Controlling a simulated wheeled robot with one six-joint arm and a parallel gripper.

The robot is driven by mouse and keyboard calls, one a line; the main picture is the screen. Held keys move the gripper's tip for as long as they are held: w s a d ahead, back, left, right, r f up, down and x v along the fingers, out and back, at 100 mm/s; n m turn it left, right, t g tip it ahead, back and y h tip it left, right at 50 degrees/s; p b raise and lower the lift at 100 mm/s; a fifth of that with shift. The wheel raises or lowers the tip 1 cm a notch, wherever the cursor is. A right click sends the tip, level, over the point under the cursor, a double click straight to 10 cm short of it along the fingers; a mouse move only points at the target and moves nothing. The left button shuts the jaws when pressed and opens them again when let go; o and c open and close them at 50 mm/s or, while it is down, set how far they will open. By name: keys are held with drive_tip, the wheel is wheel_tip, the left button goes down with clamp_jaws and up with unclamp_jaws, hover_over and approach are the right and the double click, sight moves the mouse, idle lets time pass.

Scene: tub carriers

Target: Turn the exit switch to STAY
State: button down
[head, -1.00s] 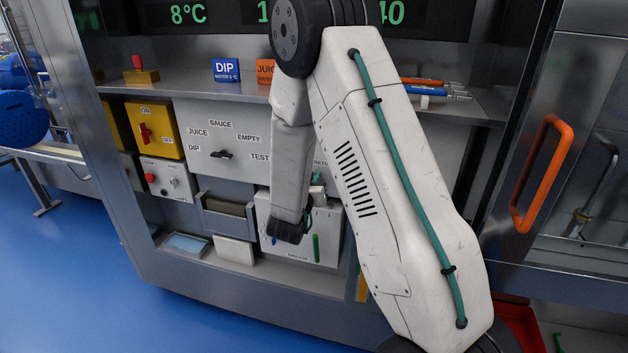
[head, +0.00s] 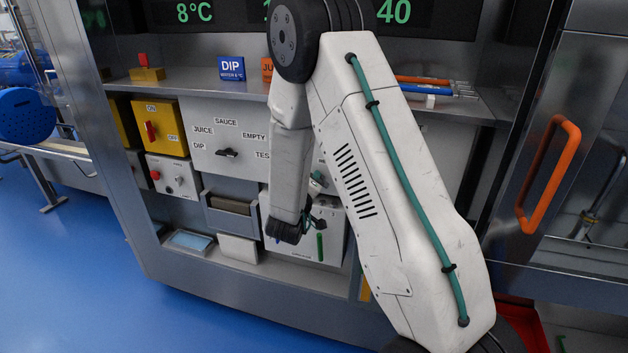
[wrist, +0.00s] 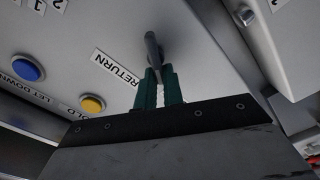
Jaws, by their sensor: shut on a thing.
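In the wrist view, a dark switch lever (wrist: 152,48) stands out from a light grey panel beside a label reading RETURN (wrist: 115,67). It appears to be the exit switch; no STAY label is readable. My gripper (wrist: 159,82) has its two green fingers close together at the lower part of the lever, shut on it. The lever's upper end shows beyond the fingertips. In the head view, my arm covers most of that panel and hides the lever.
A blue button (wrist: 27,69) and a yellow button (wrist: 92,104) sit on the panel left of the lever. In the head view, a dark selector knob (head: 228,153) and a yellow box with a red switch (head: 151,130) are to the left. An orange door handle (head: 550,175) is at right.

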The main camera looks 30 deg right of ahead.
drive_tip(key=shift+f+n, duration=0.2)
drive_tip(key=shift+n, duration=0.3)
drive_tip(key=c, duration=1.5)
unclamp_jaws()
drive_tip(key=shift+r, duration=0.1)
drive_tip(key=shift+a, duration=0.1)
drive_tip(key=v, duration=0.8)
